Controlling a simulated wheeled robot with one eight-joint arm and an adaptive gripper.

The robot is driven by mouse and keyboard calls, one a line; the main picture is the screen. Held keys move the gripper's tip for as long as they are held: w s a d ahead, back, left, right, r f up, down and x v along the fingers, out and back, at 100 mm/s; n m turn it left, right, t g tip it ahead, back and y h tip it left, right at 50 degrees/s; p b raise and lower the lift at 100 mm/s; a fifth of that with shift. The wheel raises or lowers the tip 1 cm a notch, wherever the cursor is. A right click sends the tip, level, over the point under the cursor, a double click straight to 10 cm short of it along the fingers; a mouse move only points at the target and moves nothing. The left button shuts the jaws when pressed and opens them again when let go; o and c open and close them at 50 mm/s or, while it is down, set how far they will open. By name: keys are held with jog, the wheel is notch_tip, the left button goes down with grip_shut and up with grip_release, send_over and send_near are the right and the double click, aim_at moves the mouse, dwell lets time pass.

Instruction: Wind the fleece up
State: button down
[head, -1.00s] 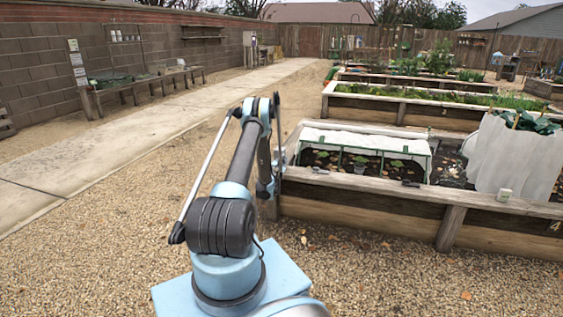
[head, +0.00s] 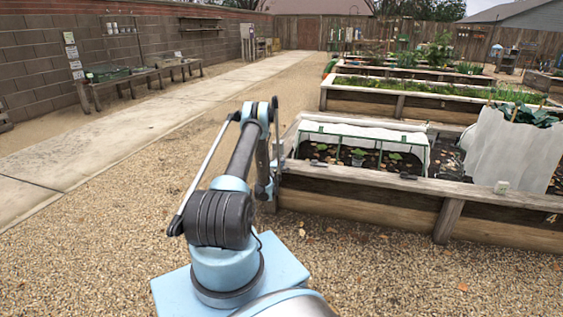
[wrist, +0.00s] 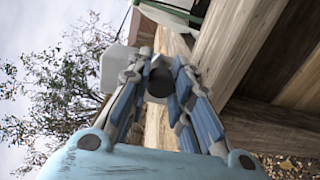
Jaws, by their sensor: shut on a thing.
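The white fleece (head: 365,131) lies along the top of a low green hoop frame (head: 375,158) in the nearest raised bed. Its front side is open and shows soil and small plants. My gripper (wrist: 158,82) is shut on a dark round knob (wrist: 160,86), which looks like a crank grip. A pale plate (wrist: 114,70) shows just beyond the fingers. In the head view my gripper (head: 265,190) is by the bed's left end, mostly hidden by my arm. The link from knob to fleece is hidden.
The nearest raised bed's timber wall (head: 360,206) stands right of my arm. A pale cover (head: 505,150) stands around leafy plants at its right. A small pale box (head: 502,187) and dark tools lie on the rim. Gravel (head: 100,260) and a path (head: 130,130) are clear at left.

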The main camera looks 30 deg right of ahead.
jog(key=shift+w+a+f+m, duration=0.5)
jog(key=shift+w+m, duration=0.1)
jog(key=shift+m, duration=1.45)
jog(key=shift+w+a+f+m, duration=0.45)
jog(key=shift+w+a+m, duration=0.1)
jog(key=shift+m, duration=1.45)
jog(key=shift+w+a+f+m, duration=0.5)
jog(key=shift+w+m, duration=0.1)
jog(key=shift+m, duration=1.45)
jog(key=c, duration=1.4)
grip_release()
jog(key=shift+r, duration=0.15)
jog(key=shift+r, duration=4.8)
